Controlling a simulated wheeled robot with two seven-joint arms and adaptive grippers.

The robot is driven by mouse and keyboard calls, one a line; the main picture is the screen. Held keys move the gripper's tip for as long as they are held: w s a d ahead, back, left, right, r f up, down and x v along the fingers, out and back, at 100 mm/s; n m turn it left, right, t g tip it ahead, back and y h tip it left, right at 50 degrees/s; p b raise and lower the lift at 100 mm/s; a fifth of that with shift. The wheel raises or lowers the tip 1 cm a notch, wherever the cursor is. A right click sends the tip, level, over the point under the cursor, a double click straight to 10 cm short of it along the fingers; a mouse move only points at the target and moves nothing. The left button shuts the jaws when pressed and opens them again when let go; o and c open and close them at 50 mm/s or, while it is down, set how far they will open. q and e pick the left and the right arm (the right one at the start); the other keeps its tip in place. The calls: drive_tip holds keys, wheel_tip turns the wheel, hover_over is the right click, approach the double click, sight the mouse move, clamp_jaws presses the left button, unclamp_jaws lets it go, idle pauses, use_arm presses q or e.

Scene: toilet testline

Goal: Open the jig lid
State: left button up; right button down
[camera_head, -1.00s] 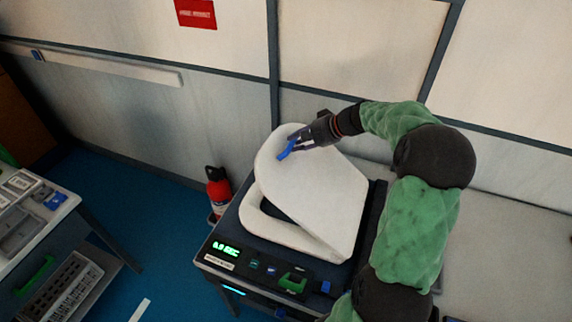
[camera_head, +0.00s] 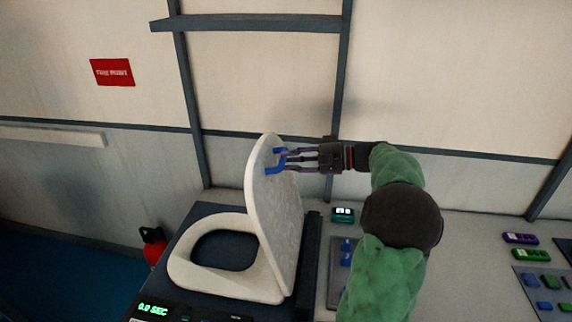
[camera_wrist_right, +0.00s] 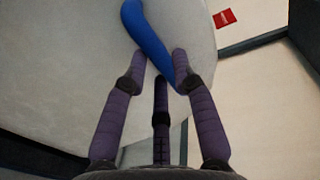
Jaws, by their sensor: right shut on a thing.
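The jig lid (camera_head: 277,225) is a white toilet lid, standing nearly upright at the right side of the white seat ring (camera_head: 190,270). A blue handle (camera_head: 270,170) sits on the lid's upper part. My right gripper (camera_head: 286,159) is shut on the blue handle, reaching in from the right. In the right wrist view the fingers (camera_wrist_right: 160,75) close around the lower end of the blue handle (camera_wrist_right: 145,32), with the white lid (camera_wrist_right: 80,60) behind. My left gripper is not in view.
The dark jig base (camera_head: 195,225) has a green display (camera_head: 153,310) in front. A red fire extinguisher (camera_head: 153,245) stands at the left. The counter at right holds a small green device (camera_head: 343,215) and several coloured modules (camera_head: 525,254). The wall is close behind.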

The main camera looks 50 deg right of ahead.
drive_tip(key=shift+s+d+f, duration=0.15)
drive_tip(key=shift+s+d, duration=0.05)
drive_tip(key=shift+s, duration=0.15)
drive_tip(key=shift+f, duration=0.1)
drive_tip(key=c, duration=1)
unclamp_jaws()
drive_tip(key=v, duration=1.2)
